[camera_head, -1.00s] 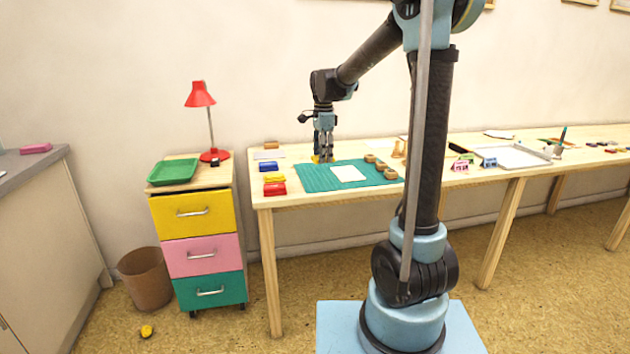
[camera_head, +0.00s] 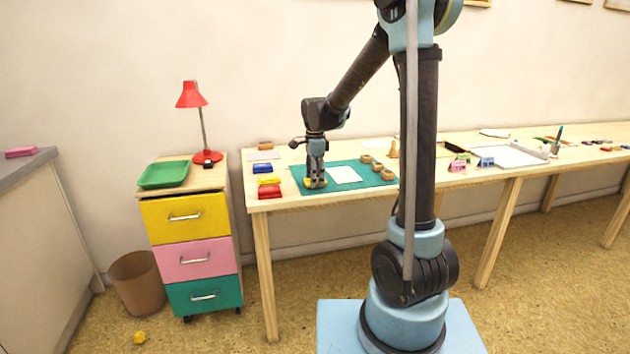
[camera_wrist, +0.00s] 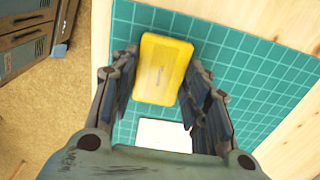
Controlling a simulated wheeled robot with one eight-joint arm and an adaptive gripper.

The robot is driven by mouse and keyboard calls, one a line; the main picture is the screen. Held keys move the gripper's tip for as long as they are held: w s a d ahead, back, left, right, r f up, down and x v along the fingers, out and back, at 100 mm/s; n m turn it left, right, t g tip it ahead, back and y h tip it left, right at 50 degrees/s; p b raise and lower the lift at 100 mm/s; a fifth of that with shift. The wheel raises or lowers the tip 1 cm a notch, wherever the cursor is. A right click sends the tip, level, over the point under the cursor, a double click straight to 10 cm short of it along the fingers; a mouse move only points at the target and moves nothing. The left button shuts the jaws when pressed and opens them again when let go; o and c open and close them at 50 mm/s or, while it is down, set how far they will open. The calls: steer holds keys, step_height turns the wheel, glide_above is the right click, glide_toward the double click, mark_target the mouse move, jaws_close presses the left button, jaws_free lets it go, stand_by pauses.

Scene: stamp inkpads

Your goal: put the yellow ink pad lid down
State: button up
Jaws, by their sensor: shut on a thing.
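My gripper (camera_head: 316,184) is low over the front left part of the green cutting mat (camera_head: 375,184). It is shut on the yellow ink pad lid (camera_wrist: 163,68), which lies between the two fingers in the wrist view. A yellow edge of the lid also shows at the fingertips in the head view (camera_head: 308,184). I cannot tell whether the lid touches the mat. A yellow ink pad (camera_head: 268,181) sits on the table left of the mat, between the blue ink pad (camera_head: 262,169) and the red ink pad (camera_head: 270,192).
A white sheet (camera_head: 344,174) lies on the mat beside my gripper. Several small round wooden things (camera_head: 377,167) stand at the mat's right side. The table's front edge (camera_head: 290,205) is close. The mat's front left is otherwise clear.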

steer(key=shift+f, duration=0.3)
steer(key=o, duration=0.8)
step_height(320, 180, up, 11)
steer(key=s+d+r+n, duration=0.1)
steer(key=s+d+n, duration=0.3)
steer(key=s+d, duration=0.5)
steer(key=s+d+f+n, duration=0.3)
steer(key=s+d+f, duration=0.1)
steer(key=s, duration=0.3)
steer(key=s+d+f+n+t, duration=0.1)
steer(key=s+d+f+n, duration=0.3)
steer(key=s, duration=0.4)
steer(key=s+d+f+n+t, duration=0.1)
steer(key=s+d+f+n, duration=0.3)
steer(key=s+f, duration=0.2)
steer(key=shift+s+d+f, duration=0.15)
steer(key=shift+s+d, duration=0.05)
steer(key=shift+s, duration=0.7)
